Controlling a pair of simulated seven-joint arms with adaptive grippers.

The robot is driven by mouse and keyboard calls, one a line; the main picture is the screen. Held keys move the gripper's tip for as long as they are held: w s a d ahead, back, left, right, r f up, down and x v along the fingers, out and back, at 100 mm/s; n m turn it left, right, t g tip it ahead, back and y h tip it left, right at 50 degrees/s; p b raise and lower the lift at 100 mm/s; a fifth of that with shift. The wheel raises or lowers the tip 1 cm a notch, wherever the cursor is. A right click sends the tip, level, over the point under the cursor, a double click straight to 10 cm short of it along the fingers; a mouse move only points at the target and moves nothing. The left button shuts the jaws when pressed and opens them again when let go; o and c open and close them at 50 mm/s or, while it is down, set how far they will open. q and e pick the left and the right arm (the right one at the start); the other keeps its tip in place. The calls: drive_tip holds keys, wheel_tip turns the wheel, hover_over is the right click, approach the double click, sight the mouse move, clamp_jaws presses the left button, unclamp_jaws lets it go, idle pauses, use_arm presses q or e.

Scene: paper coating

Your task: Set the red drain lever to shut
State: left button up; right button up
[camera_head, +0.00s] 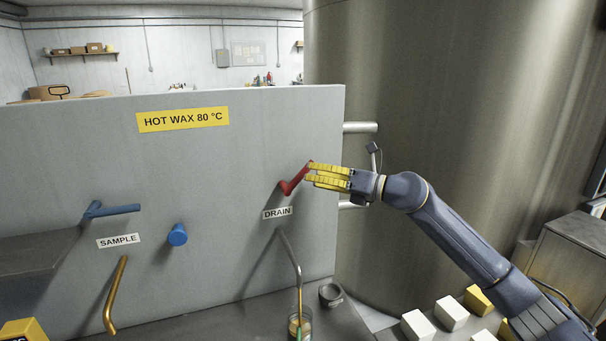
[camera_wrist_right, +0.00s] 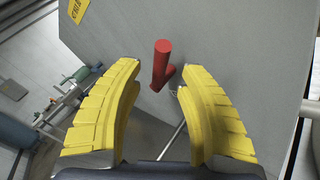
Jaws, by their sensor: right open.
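The red drain lever (camera_head: 293,183) sticks out from the grey panel (camera_head: 200,165), above the label reading DRAIN (camera_head: 277,212). It slants up to the right in the head view. In the right wrist view the lever (camera_wrist_right: 161,66) shows between and just beyond the fingertips. My right gripper (camera_head: 311,171) is at the lever's upper end, with its yellow fingers pointing left. In the right wrist view the gripper (camera_wrist_right: 159,76) is open, and a gap shows on both sides of the lever. My left gripper is not in view.
A blue lever (camera_head: 112,210) and a blue knob (camera_head: 177,235) are on the panel to the left, near a brass spout (camera_head: 115,295). Below the drain spout (camera_head: 292,258) stands a glass beaker (camera_head: 300,322), with a grey cup (camera_head: 330,294) beside it. White blocks (camera_head: 452,313) lie at lower right.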

sight(303, 173)
drive_tip(key=shift+x, duration=2)
clamp_jaws()
